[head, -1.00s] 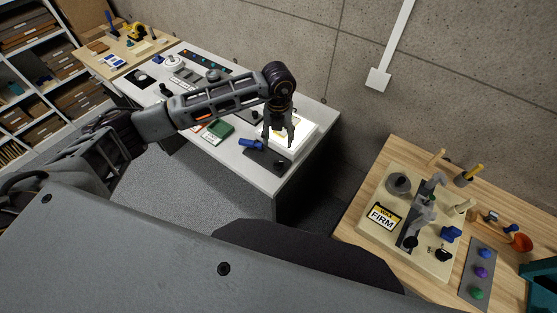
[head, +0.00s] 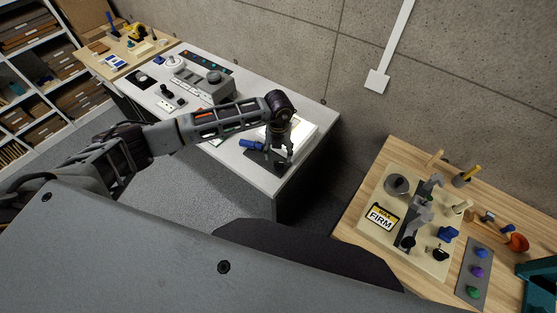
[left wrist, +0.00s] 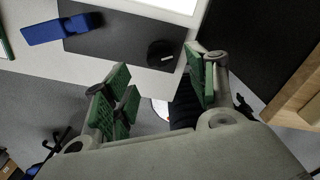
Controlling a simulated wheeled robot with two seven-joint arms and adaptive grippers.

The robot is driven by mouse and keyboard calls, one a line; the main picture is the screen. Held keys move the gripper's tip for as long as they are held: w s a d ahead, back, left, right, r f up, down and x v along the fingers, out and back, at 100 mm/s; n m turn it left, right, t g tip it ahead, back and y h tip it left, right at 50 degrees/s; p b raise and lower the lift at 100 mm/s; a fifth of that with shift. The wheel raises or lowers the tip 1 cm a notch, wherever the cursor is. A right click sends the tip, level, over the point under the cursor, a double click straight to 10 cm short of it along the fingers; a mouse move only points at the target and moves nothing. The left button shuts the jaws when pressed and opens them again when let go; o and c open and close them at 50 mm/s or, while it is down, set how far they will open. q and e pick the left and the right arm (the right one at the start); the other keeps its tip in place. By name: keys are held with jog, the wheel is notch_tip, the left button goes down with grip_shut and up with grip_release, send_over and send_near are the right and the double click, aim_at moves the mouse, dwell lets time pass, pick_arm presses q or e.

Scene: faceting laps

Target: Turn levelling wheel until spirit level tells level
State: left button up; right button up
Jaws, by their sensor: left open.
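A round black knob with a white mark (left wrist: 160,53), which looks like the levelling wheel, sits on a dark plate (left wrist: 110,42) at the front corner of the white table. A blue block (left wrist: 62,28) lies at the plate's left end; it also shows in the head view (head: 250,145). I cannot make out a spirit level or its bubble. My left gripper (head: 277,165) points down over the plate in the head view and partly hides the knob. In the left wrist view its green-padded fingers (left wrist: 160,85) are spread and empty, with the knob just beyond and between them.
A bright white panel (head: 303,132) lies beside the plate. Grey devices (head: 208,83) stand farther back on the white table. A wooden bench (head: 355,225) at right carries a fixture with a FIRM sign (head: 381,217). A floor gap separates the two.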

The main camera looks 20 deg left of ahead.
aim_at(279, 162)
pick_arm(q)
jog(key=shift+f+p, duration=0.35)
jog(key=shift+f, duration=2.65)
jog(key=c, duration=1.1)
jog(key=shift+o, duration=0.2)
